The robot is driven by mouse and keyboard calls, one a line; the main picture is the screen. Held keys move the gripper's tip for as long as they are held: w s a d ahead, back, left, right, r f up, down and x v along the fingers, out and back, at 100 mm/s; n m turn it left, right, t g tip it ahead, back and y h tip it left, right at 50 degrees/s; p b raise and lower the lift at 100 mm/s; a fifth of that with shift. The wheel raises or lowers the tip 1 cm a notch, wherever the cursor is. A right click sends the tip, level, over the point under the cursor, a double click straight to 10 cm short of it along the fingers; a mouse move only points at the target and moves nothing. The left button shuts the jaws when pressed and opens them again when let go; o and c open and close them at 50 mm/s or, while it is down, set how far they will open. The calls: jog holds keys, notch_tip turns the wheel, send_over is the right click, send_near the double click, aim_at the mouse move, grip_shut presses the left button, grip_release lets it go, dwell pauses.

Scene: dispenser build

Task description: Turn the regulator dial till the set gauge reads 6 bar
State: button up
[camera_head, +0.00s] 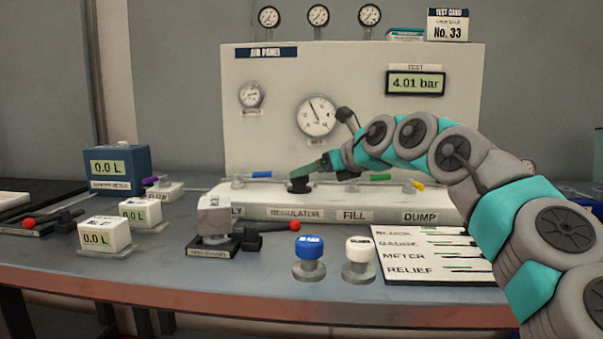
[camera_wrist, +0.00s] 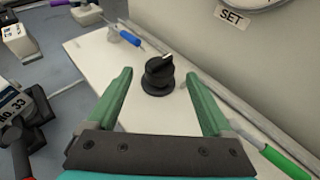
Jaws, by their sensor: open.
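The black regulator dial (camera_wrist: 158,74) stands on the white base ledge with a pale pointer mark on its top. In the head view the dial (camera_head: 299,185) sits above the REGULATOR label (camera_head: 295,214). My gripper (camera_wrist: 160,85) is open, with its green fingers on either side of the dial and apart from it in the wrist view. In the head view my gripper (camera_head: 308,173) is close above the dial and partly covers it. The set gauge (camera_head: 316,116) is the larger round dial on the panel, its needle pointing up and left; its numbers are too small to read.
A TEST display (camera_head: 415,83) reads 4.01 bar. Blue (camera_head: 258,174), green (camera_head: 380,177) and yellow (camera_head: 417,185) valve handles lie along the ledge. A blue-capped button (camera_head: 309,247) and a white-capped button (camera_head: 359,250) stand in front, beside a checklist board (camera_head: 430,268).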

jog(key=shift+x, duration=1.9)
grip_shut()
